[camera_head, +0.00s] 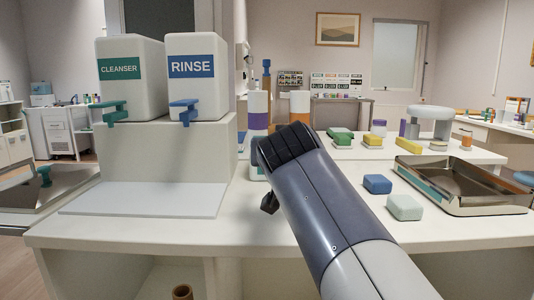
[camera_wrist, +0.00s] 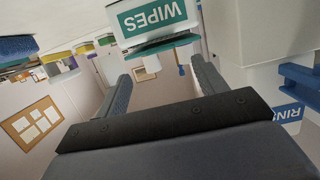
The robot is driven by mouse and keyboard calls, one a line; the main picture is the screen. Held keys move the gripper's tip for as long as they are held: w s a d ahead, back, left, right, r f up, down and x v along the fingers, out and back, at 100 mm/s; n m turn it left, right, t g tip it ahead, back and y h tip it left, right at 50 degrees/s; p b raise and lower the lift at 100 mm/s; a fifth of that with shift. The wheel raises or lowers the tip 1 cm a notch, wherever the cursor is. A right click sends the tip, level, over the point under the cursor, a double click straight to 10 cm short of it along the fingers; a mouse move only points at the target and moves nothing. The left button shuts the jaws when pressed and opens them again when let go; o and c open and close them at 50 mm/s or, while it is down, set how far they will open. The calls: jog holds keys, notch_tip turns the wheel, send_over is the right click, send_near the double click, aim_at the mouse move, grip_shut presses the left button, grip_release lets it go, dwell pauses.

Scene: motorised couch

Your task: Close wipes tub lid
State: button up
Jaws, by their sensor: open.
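The wipes tub (camera_wrist: 153,16) is white with a teal WIPES label and appears upside down at the top of the wrist view. A dark teal edge (camera_wrist: 162,43), which looks like part of its lid, borders the label; I cannot tell the lid's angle. My gripper (camera_wrist: 160,70) is open and empty, its two fingers spread and pointing towards the tub, with no contact visible. In the head view my arm hides most of the tub; only a sliver (camera_head: 257,171) shows left of the arm. My gripper is mostly hidden there too.
Cleanser (camera_head: 118,78) and rinse (camera_head: 194,78) dispensers stand on a raised block at left. Blue (camera_head: 377,184) and pale green (camera_head: 404,207) blocks and a metal tray (camera_head: 465,207) lie at right. Bottles stand behind my arm. The front counter (camera_head: 230,230) is clear.

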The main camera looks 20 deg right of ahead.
jog(key=shift+v, duration=1.35)
jog(key=shift+c, duration=0.5)
jog(key=shift+r, duration=0.15)
jog(key=shift+c, duration=0.6)
jog(key=w+d+r+g+p, duration=0.1)
jog(key=w+r+g+p, duration=0.1)
jog(key=p, duration=0.6)
jog(key=w+d+r+g+y+p, duration=0.1)
jog(key=w+r+g+p, duration=0.1)
jog(key=p, duration=0.6)
jog(key=w+d+r+g+p, duration=0.1)
jog(key=w+r+g+p, duration=0.1)
jog(key=p, duration=0.6)
jog(key=shift+w+r+y, duration=0.2)
jog(key=shift+w+r, duration=0.1)
jog(key=shift+r, duration=0.35)
jog(key=shift+w+r+y, duration=0.2)
jog(key=shift+w+r, duration=0.05)
jog(key=shift+r, duration=0.4)
grip_shut()
notch_tip(320, 180, up, 6)
jog(key=w+g+y+p, duration=0.1)
jog(key=g+y+p, duration=0.2)
jog(key=p, duration=1.6)
jog(key=shift+w+d+g, duration=0.2)
jog(key=shift+w+g, duration=0.1)
jog(key=shift+g, duration=0.8)
